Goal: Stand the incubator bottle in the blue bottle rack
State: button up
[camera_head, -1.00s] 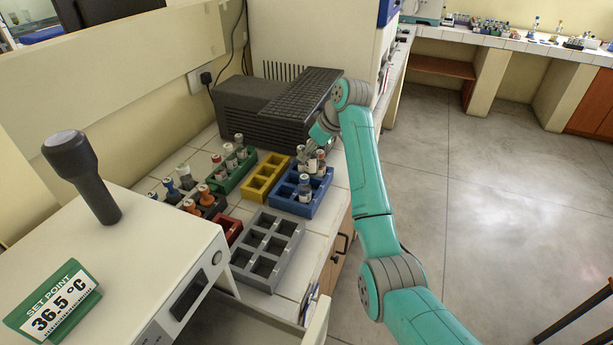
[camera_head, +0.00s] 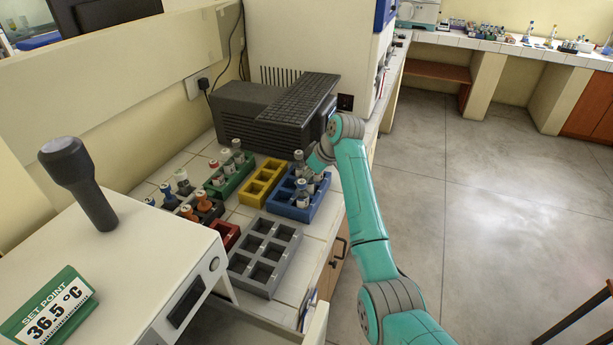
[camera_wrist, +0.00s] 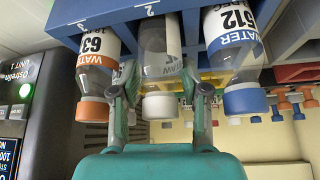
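The blue bottle rack (camera_head: 316,206) stands on the tiled bench at its right edge; its numbered edge (camera_wrist: 110,14) crosses the top of the wrist view. My gripper (camera_head: 309,172) is over the rack, its fingers hard to see in the head view. In the wrist view my gripper (camera_wrist: 160,82) has one finger on each side of a white-capped bottle (camera_wrist: 160,50) and appears shut on it. That bottle is in line with the rack's middle column; its base is hidden. An orange-capped bottle (camera_wrist: 98,50) and a blue-capped bottle (camera_wrist: 233,50) stand on either side, close to the fingers.
Yellow (camera_head: 253,194), green (camera_head: 222,188) and grey (camera_head: 287,236) racks stand beside the blue one. The grey and yellow racks look empty; the green holds bottles. A dark grey appliance (camera_head: 243,115) stands behind. A white incubator (camera_head: 150,250) is at front left.

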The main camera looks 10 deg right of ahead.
jog(key=v, duration=1.2)
jog(key=shift+r, duration=0.1)
dwell(0.4)
